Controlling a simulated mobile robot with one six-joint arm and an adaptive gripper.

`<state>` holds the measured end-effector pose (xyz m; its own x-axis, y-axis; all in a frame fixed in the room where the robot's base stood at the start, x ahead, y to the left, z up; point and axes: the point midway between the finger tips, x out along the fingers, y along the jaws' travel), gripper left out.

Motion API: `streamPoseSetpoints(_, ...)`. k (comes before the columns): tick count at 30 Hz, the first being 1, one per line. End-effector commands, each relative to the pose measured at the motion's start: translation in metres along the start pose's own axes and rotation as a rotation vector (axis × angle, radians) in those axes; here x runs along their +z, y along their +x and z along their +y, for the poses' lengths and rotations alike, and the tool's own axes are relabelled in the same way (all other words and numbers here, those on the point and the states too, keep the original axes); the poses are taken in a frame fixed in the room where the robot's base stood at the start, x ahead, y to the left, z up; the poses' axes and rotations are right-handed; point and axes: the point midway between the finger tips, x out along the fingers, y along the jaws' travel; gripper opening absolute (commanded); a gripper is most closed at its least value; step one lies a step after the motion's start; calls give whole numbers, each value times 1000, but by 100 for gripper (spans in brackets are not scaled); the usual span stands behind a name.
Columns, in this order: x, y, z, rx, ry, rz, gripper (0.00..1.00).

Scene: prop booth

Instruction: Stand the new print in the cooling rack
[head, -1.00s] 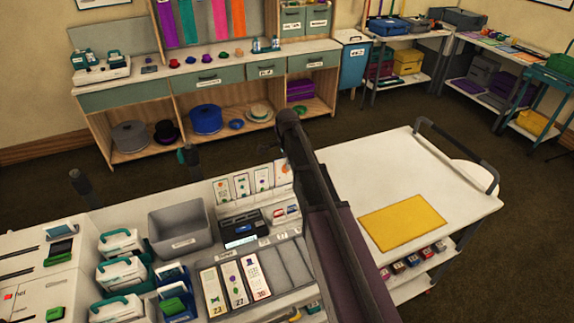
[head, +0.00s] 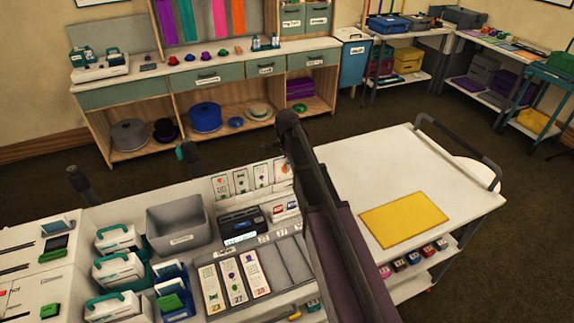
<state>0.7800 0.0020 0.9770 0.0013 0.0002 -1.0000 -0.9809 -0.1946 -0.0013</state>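Several small printed cards (head: 241,183) stand upright in a row at the back of the near bench in the head view. In front of them is a dark device with a lit screen (head: 240,226). A sloped grey holder (head: 297,259) has three long white printed strips (head: 233,281) lying side by side in its left slots; its right slots look empty. I cannot tell which of these is the new print or the cooling rack. My dark arm crosses the middle of the view and hides part of the bench. My gripper does not show.
A grey open bin (head: 180,241) and several teal-handled cases (head: 118,240) stand left of the holder. A white cart (head: 375,165) at right carries a yellow sheet (head: 403,220); the rest of its top is clear. Shelves (head: 205,85) line the back wall, with open floor between.

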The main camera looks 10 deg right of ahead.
Motion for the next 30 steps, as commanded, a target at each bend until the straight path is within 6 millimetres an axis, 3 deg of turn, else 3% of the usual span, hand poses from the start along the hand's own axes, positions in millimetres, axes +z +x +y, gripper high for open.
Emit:
streamPoseSetpoints(10,0,0,0,0,0,0,0)
streamPoseSetpoints(12,0,0,0,0,0,0,25)
streamPoseSetpoints(15,0,0,0,0,0,0,49)
streamPoseSetpoints(30,0,0,0,0,0,0,49)
